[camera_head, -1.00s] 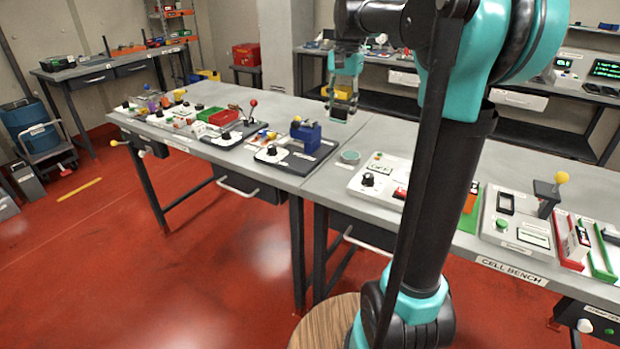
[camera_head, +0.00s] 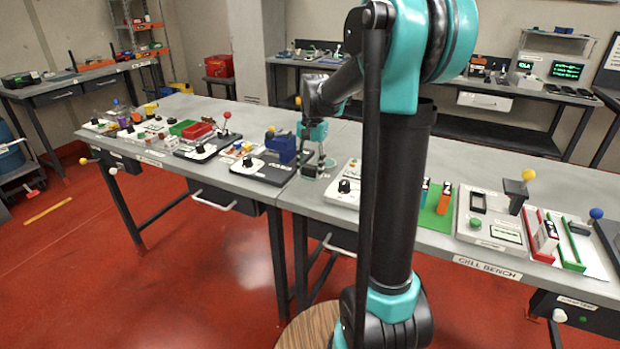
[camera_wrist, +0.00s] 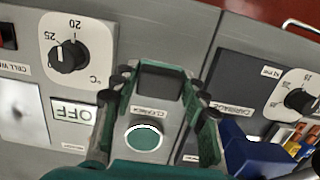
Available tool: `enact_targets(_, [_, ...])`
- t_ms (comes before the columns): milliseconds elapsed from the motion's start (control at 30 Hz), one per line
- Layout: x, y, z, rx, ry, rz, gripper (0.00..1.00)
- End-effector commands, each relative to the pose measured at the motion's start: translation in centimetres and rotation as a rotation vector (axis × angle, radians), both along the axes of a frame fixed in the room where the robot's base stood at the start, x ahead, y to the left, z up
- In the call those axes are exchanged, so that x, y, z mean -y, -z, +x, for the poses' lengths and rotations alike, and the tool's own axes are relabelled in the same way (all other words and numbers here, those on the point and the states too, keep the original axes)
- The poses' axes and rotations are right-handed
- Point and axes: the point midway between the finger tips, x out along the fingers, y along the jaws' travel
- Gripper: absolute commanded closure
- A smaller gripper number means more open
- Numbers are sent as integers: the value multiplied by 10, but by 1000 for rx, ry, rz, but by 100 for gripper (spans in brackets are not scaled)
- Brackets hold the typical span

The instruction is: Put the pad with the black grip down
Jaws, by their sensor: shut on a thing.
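My gripper (camera_head: 316,166) is low over the cell bench (camera_head: 455,178), just right of the blue vise (camera_head: 281,146). In the wrist view my gripper (camera_wrist: 161,88) has its two fingers on either side of a dark block, which appears to be the black grip of the pad (camera_wrist: 161,83). The pad's underside is hidden, and I cannot tell whether it touches the bench.
A panel with a black dial (camera_wrist: 66,55) and an OFF display (camera_wrist: 73,111) stands left in the wrist view. A dark base plate (camera_wrist: 250,85) with another dial stands right, close to the gripper. More fixtures, including a green tray (camera_head: 436,213), line the bench.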

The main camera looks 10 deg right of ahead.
Motion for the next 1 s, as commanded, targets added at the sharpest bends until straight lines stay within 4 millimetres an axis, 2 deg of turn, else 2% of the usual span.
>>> enact_targets(233, [0,31,0,0,0,0,83])
enact_targets(633, [0,36,0,0,0,0,83])
enact_targets(667, [0,36,0,0,0,0,55])
enact_targets(700, [0,36,0,0,0,0,50])
enact_targets(833, [0,36,0,0,0,0,36])
enact_targets(1000, [0,36,0,0,0,0,36])
